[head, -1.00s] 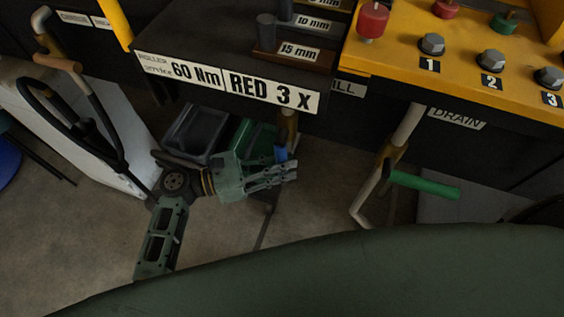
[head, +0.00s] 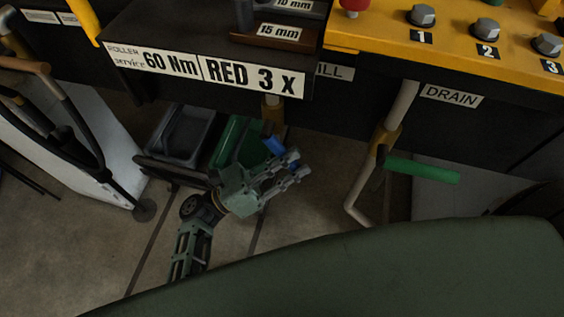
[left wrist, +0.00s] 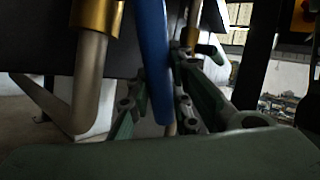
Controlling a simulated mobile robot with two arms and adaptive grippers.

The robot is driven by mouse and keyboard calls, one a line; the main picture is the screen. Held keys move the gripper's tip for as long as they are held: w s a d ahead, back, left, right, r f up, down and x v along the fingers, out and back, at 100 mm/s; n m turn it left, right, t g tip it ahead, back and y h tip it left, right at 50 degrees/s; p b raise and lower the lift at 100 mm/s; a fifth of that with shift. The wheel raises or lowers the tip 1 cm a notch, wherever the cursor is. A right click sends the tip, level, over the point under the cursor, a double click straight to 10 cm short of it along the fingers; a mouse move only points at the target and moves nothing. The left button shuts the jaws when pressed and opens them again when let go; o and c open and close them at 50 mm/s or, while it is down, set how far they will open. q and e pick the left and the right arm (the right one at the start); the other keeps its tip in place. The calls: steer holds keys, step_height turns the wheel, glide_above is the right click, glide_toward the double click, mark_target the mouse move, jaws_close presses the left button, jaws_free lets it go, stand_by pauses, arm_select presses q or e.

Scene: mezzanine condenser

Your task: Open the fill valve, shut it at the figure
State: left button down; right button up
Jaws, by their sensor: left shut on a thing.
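The blue fill valve handle (head: 273,144) hangs below the console, under the partly hidden FILL label (head: 335,72) and near a brass fitting (head: 272,108). My left gripper (head: 292,164) is shut on the handle, and its fingers hide the lower part. In the left wrist view the blue handle (left wrist: 153,60) runs between the fingers (left wrist: 155,108), beside a pipe (left wrist: 88,80) with a brass collar (left wrist: 97,15). No readable gauge or level shows. My right gripper is not in view.
A green drain handle (head: 422,171) sticks out to the right under the DRAIN label (head: 452,95). A grey bin (head: 180,135) and a green bin (head: 228,142) stand behind the left gripper. A white cart (head: 60,165) is at left. Signs read 60 Nm and RED 3 X (head: 252,77).

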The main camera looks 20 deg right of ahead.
arm_select(q)
steer(key=shift+s+d+r+n+t+h+b, duration=0.3)
steer(key=shift+d+n+t+h+b, duration=0.1)
steer(key=shift+n+h, duration=0.25)
steer(key=c, duration=1.6)
jaws_free()
steer(key=shift+o, duration=0.2)
steer(key=shift+a, duration=0.1)
steer(key=w+v, duration=0.1)
steer(key=v, duration=1.1)
steer(key=shift+s, duration=0.5)
steer(key=shift+r, duration=0.1)
